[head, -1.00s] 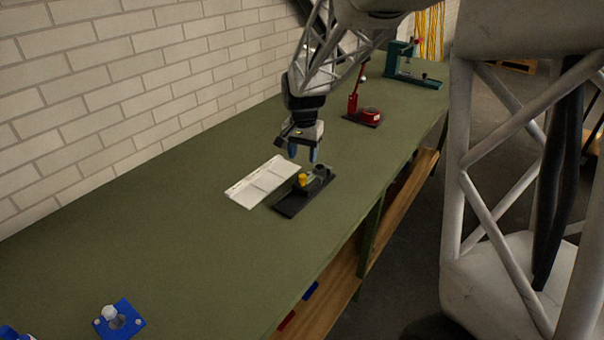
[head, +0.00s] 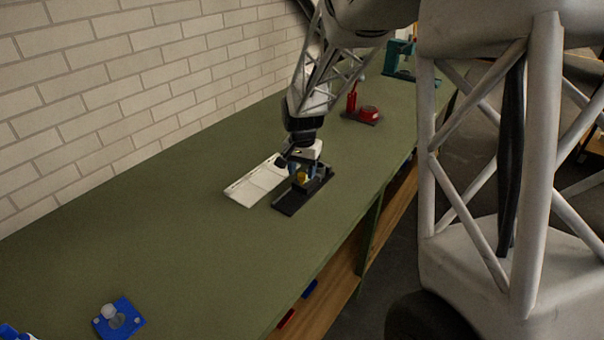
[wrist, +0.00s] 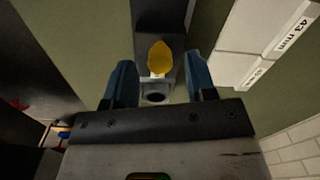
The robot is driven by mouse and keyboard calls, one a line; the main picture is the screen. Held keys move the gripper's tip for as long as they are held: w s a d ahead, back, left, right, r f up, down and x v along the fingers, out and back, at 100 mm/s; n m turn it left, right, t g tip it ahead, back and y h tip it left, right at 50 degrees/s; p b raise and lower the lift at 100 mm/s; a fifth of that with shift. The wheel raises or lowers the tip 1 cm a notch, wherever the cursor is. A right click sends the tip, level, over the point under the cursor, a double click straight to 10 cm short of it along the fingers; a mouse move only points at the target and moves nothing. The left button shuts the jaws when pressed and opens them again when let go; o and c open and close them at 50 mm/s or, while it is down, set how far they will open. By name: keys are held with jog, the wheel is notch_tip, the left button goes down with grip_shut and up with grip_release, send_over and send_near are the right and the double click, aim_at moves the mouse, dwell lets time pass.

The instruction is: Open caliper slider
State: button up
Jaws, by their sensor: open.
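The caliper slider is a dark block-and-rail device (head: 290,204) lying on the green bench, with a yellow knob (wrist: 160,58) on its sliding part. My gripper (head: 304,168) is low over it, fingers pointing down. In the wrist view, the two blue fingers of my gripper (wrist: 160,82) are apart, one on each side of the slider just behind the yellow knob. Gaps show between the fingers and the knob. In the head view the knob is partly hidden by a finger.
A white panel (head: 246,189) lies beside the device; the wrist view shows a "43 mm" label (wrist: 295,27) on it. A red device (head: 366,113) and a teal one (head: 398,60) stand farther back. A blue plate (head: 127,325) lies near. The bench (head: 180,220) between is clear.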

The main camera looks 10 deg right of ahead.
jog(key=shift+f, duration=0.8)
grip_shut()
